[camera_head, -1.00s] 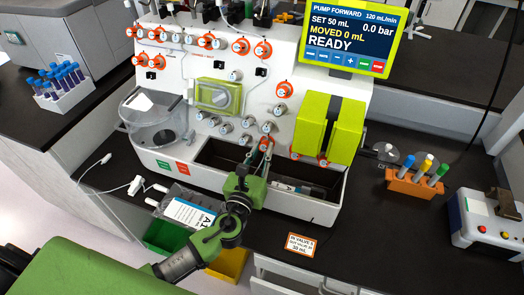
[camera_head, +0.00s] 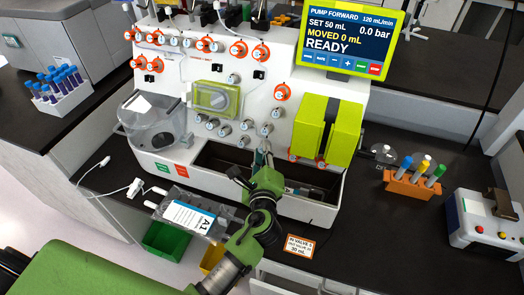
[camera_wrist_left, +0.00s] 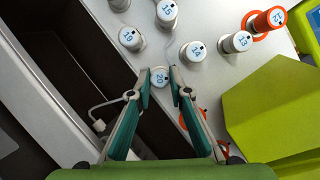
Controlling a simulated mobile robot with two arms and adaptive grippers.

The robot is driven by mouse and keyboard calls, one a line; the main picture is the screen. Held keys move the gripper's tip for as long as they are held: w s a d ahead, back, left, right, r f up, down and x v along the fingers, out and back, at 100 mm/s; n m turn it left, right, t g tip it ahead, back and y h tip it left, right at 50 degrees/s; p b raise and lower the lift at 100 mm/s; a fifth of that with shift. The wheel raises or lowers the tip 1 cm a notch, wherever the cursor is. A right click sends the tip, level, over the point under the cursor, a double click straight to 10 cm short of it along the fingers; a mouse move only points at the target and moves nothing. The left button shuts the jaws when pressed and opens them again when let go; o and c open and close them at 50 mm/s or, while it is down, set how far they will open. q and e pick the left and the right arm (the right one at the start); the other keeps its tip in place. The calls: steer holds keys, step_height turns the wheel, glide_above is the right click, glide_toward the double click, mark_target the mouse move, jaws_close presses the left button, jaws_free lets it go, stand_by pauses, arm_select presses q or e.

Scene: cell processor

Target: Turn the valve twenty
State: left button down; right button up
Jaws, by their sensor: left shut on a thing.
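The valve numbered 20 (camera_wrist_left: 160,76) is a small white round knob on the front of the white machine. My left gripper (camera_wrist_left: 160,80) has its two green fingers closed around it, one on each side, in the left wrist view. In the head view my left gripper (camera_head: 263,158) reaches up to the panel just above the dark trough, and its fingers largely hide the valve. My right gripper is not in view.
Neighbouring valves 19 (camera_wrist_left: 130,38) and 14 (camera_wrist_left: 195,51) sit close to the fingers. A yellow-green block (camera_head: 328,128) stands to the right. The pump screen (camera_head: 348,38) reads READY, moved 0 mL. A labelled bag (camera_head: 190,215) lies front left.

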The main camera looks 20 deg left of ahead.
arm_select(q)
steer(key=shift+r+n+g+y+p, duration=0.15)
steer(key=shift+n+g+p, duration=0.4)
steer(key=shift+n, duration=0.75)
steer(key=shift+n+g+y+p, duration=0.25)
steer(key=shift+n+g+p, duration=0.3)
steer(key=shift+n, duration=0.75)
steer(key=c, duration=1.9)
jaws_free()
